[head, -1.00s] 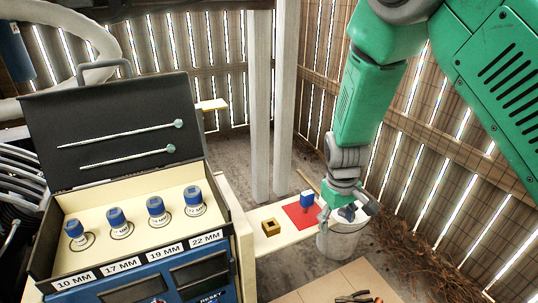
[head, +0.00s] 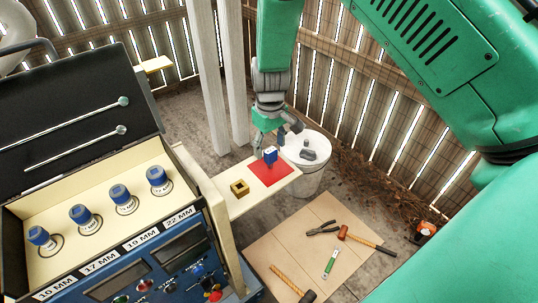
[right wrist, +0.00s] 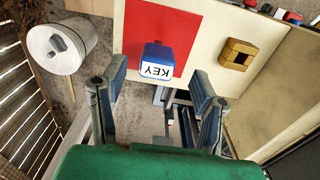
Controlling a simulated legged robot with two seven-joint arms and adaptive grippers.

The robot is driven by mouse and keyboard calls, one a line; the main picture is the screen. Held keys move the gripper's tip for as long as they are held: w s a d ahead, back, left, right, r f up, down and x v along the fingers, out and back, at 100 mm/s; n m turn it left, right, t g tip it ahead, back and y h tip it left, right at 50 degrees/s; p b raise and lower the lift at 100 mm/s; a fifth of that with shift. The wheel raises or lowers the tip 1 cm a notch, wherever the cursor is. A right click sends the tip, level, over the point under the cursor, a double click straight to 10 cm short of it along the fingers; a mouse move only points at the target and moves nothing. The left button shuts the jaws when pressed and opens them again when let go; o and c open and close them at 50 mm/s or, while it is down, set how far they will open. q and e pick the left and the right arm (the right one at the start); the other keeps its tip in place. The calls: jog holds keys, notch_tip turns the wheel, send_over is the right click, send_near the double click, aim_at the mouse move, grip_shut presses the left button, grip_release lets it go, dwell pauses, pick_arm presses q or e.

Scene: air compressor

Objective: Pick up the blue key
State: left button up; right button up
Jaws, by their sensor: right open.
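The blue key (head: 270,155) stands on a red square (head: 268,174) on a pale shelf (head: 232,203). In the right wrist view the key (right wrist: 157,62) shows a white face marked KEY. My right gripper (head: 270,135) is just above and behind the key in the head view. In the right wrist view the right gripper (right wrist: 155,92) is open, its blue-grey fingers apart, with the key ahead of the gap and nothing between the fingers. My left gripper is not in view.
A brass-coloured square socket block (head: 239,188) sits on the shelf beside the red square. A white bucket (head: 308,175) stands to the right of the shelf. The compressor box (head: 100,200) with blue-capped sockets fills the left. Tools, including pliers (head: 323,228), lie on a floor board.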

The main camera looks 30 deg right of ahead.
aim_at(270, 149)
jog(key=f, duration=0.4)
jog(key=shift+w+d+f+p, duration=0.15)
jog(key=shift+d+f+p, duration=0.05)
jog(key=shift+f+p, duration=0.2)
grip_shut()
